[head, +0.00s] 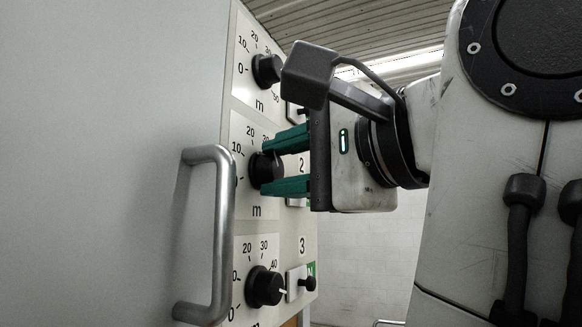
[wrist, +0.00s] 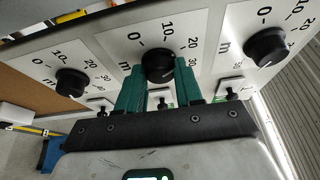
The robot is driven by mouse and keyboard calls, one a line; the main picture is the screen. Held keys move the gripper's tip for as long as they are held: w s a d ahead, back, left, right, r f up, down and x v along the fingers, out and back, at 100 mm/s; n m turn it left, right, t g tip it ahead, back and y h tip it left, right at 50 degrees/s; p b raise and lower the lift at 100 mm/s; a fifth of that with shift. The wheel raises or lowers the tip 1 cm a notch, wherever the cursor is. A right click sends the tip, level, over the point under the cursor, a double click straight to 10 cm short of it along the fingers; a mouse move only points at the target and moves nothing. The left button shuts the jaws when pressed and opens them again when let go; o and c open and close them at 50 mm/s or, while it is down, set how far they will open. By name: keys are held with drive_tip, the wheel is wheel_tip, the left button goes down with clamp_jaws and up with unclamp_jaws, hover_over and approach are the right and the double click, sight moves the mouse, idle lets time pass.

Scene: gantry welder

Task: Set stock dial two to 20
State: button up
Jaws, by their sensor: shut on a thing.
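Stock dial two is the black middle knob (head: 262,168) on a white scale plate marked "m", beside the label 2. My gripper (head: 267,166) reaches it from the right, with its green fingers above and below the knob. The fingers are shut on it. The wrist view shows the same knob (wrist: 159,64) between the two green fingers (wrist: 161,70). The numbers 0, 10, 20 and 30 show around it there. The knob's pointer is not clear in either view, so I cannot tell its setting.
A similar dial (head: 267,68) is above and another (head: 264,287) below, with a small black switch (head: 308,284) beside the lower one. A grey metal bar handle (head: 220,235) stands out from the cabinet just left of the dials.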

drive_tip(key=shift+m+h, duration=0.3)
drive_tip(key=shift+m, duration=0.4)
drive_tip(key=shift+g, duration=0.3)
drive_tip(key=o, duration=1)
drive_tip(key=shift+o, duration=0.2)
drive_tip(key=shift+d+r, duration=0.1)
drive_tip(key=shift+d, duration=0.05)
drive_tip(key=shift+s+d, duration=0.3)
drive_tip(key=shift+d, duration=0.15)
drive_tip(key=b+v, duration=0.3)
drive_tip(key=v, duration=0.6)
drive_tip(key=shift+s, duration=0.25)
